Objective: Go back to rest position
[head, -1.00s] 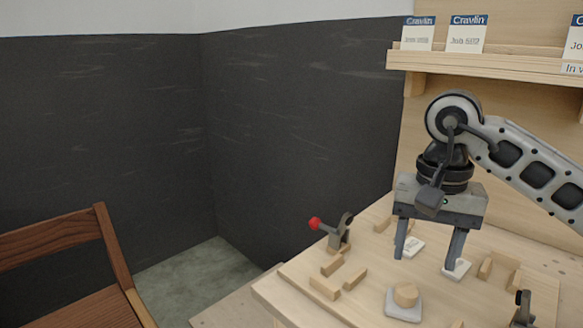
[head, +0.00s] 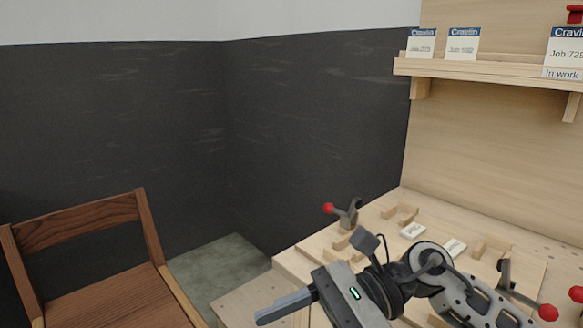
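My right gripper (head: 285,305) is low in the head view, in front of the wooden workbench (head: 300,262). It points left, with one grey finger clearly visible. The other finger is not visible, so its opening cannot be judged. The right arm (head: 470,300) comes in from the lower right and covers part of the bench. My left gripper is not in view.
A toggle clamp (head: 347,213) with a red knob stands at the bench's left, another (head: 507,275) at its right. Wooden blocks and white pieces lie between them. A shelf (head: 480,70) holds job cards. A brown wooden chair (head: 85,250) stands left.

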